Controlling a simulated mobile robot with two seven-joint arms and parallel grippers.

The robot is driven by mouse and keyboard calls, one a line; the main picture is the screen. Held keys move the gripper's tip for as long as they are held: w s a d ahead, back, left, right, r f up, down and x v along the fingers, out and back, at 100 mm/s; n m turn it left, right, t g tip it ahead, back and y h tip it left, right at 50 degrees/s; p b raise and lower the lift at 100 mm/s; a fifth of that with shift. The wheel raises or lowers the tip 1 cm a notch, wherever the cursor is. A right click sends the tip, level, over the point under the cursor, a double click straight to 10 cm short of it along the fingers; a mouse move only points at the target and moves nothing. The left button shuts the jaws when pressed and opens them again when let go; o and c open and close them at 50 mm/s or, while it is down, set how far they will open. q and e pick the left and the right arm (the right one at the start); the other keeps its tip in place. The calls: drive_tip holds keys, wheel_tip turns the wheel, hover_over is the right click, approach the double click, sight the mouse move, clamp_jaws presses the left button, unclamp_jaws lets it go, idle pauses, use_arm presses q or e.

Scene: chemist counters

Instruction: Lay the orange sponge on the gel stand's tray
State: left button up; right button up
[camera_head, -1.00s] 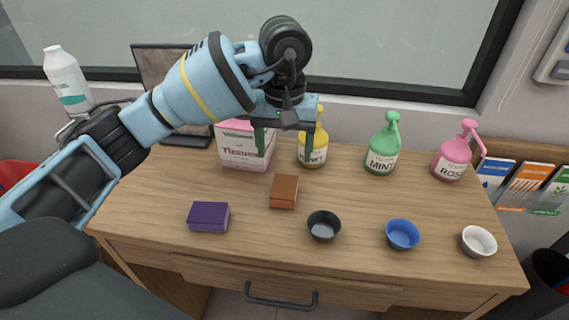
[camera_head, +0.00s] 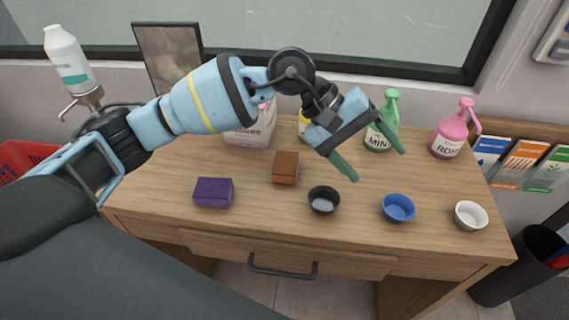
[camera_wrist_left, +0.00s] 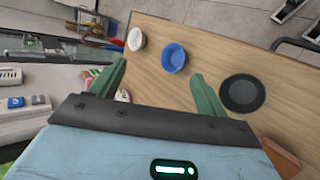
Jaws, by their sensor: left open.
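The orange sponge (camera_head: 286,166), a brownish-orange block, lies on the wooden desk left of the black bowl. Part of it shows at the lower right edge of the left wrist view (camera_wrist_left: 282,157). My left gripper (camera_head: 379,166) is open and empty, to the right of the sponge and above the bowls, with its green fingers pointing down and right. A white gel bottle (camera_head: 68,62) in a metal holder, seemingly the gel stand, stands at the far left behind my arm. I cannot make out its tray. My right gripper is not in view.
The desk (camera_head: 250,220) also holds a purple block (camera_head: 213,192), a black bowl (camera_head: 323,200), a blue bowl (camera_head: 398,208) and a white bowl (camera_head: 470,215). Behind stand a tissue box (camera_head: 256,128), a green bottle (camera_head: 382,130) and a pink bottle (camera_head: 450,130).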

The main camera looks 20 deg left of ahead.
sight(286, 163)
use_arm(q)
drive_tip(key=w+d+r+n+t+h+p, duration=0.2)
drive_tip(key=d+r+n+t+h, duration=0.2)
drive_tip(key=r+n+t+h, duration=0.7)
drive_tip(key=w+a+f+n+t+y+p, duration=0.1)
drive_tip(key=a+f+n+t+y, duration=0.2)
drive_tip(key=a+f+n+y, duration=0.5)
drive_tip(key=a+f+n+t+y+p, duration=0.1)
drive_tip(key=a+f+n+t+y, duration=0.25)
drive_tip(key=n+y, duration=0.8)
drive_tip(key=s+a+f+n+g+y, duration=0.1)
drive_tip(key=s+a+f, duration=0.1)
drive_tip(key=f, duration=0.1)
drive_tip(key=s+a+f+n+g+y, duration=0.2)
drive_tip(key=a+f, duration=0.1)
drive_tip(key=s+a+f+n+g+y, duration=0.1)
drive_tip(key=s+a+f+n+y, duration=0.1)
drive_tip(key=shift+a+f+g, duration=0.15)
drive_tip(key=shift+f+g, duration=0.2)
drive_tip(key=shift+f, duration=0.05)
drive_tip(key=shift+x, duration=3.95)
drive_tip(key=shift+a, duration=0.15)
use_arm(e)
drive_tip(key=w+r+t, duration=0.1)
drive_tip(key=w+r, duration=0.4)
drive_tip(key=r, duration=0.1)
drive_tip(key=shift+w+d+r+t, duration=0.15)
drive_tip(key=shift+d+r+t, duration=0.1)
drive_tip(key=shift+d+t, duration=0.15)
